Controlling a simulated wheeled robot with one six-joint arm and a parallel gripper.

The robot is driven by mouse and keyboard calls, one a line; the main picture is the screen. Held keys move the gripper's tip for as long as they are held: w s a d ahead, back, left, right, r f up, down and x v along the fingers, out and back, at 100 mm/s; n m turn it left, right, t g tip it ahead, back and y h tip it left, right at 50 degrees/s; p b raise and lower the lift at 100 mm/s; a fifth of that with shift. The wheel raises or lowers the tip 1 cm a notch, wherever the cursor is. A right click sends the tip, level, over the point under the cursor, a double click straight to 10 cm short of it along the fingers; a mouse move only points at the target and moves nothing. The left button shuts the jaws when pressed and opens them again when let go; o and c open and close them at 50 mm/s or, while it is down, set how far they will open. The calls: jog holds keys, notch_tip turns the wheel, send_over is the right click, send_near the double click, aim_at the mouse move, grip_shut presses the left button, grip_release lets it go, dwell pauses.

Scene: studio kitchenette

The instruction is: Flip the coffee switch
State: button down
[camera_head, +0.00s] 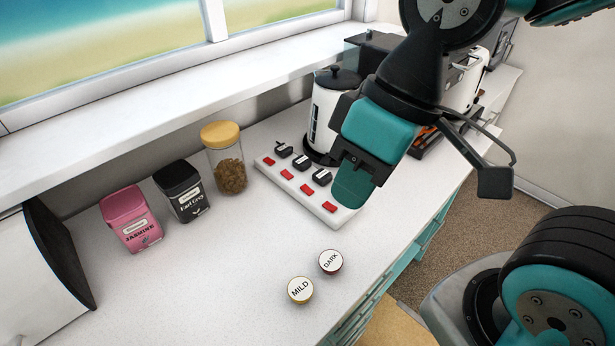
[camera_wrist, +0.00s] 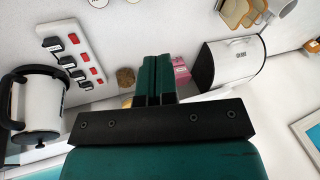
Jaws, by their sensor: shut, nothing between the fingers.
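A white power strip (camera_head: 297,182) lies on the counter, also seen in the wrist view (camera_wrist: 79,46). It has a row of red rocker switches (camera_head: 307,189), with black labelled plugs (camera_head: 302,162) beside them. The plug labels are too small to read, so I cannot tell which switch is coffee. My gripper (camera_head: 352,188) is shut and empty. In the head view it overlaps the strip's right end and hides the plug area there. In the wrist view my fingers (camera_wrist: 155,80) are apart from the strip, which shows to their left. I cannot tell contact.
A white and black kettle (camera_head: 325,115) stands behind the strip. A glass jar (camera_head: 226,165), black tin (camera_head: 183,190) and pink tin (camera_head: 131,218) stand to the left. Two round lids, MILD (camera_head: 300,290) and DARK (camera_head: 330,261), lie in front. The counter between is clear.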

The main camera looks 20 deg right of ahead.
jog(key=w+d+f+n+h+b, duration=0.2)
jog(key=w+f+n+b, duration=0.15)
jog(key=w+n, duration=0.6)
jog(key=n+t+h+b, duration=0.1)
jog(key=n+h, duration=0.1)
jog(key=n, duration=0.4)
send_over(305, 187)
jog(key=s, duration=0.2)
notch_tip(305, 187, down, 7)
jog(key=shift+w+d+f, duration=0.15)
jog(key=shift+d, duration=0.25)
jog(key=f, duration=0.4)
jog(key=w+f+p, duration=0.1)
jog(key=f, duration=0.4)
jog(key=f+p, duration=0.1)
jog(key=f, duration=0.4)
jog(key=shift+w+a, duration=0.25)
jog(key=shift+a, duration=0.1)
